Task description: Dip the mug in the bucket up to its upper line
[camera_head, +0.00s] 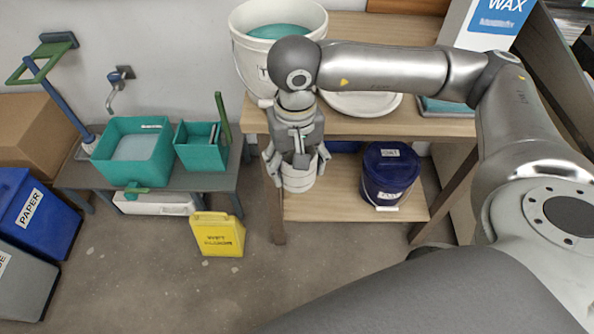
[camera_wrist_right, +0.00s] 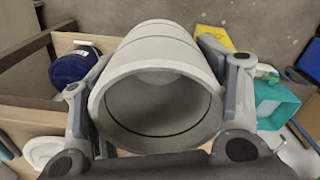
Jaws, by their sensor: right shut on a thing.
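My right gripper (camera_head: 298,158) points down and is shut on a pale grey mug (camera_head: 298,181), with a finger on either side of it. In the head view the mug is below the gripper, in front of the left end of the wooden table. In the right wrist view the mug (camera_wrist_right: 170,48) has its open mouth toward the camera; it looks empty, with thin dark lines around it. The white bucket (camera_head: 309,19) with teal liquid (camera_head: 280,32) stands on the table top, behind the gripper and apart from the mug. My arm hides part of the bucket. My left gripper is out of view.
A white round dish (camera_head: 372,104) lies on the table top (camera_head: 425,122), partly under my arm. A dark blue lidded bucket (camera_head: 390,178) stands on the lower shelf (camera_head: 345,207). Teal tubs (camera_head: 133,172) stand on a low bench at left.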

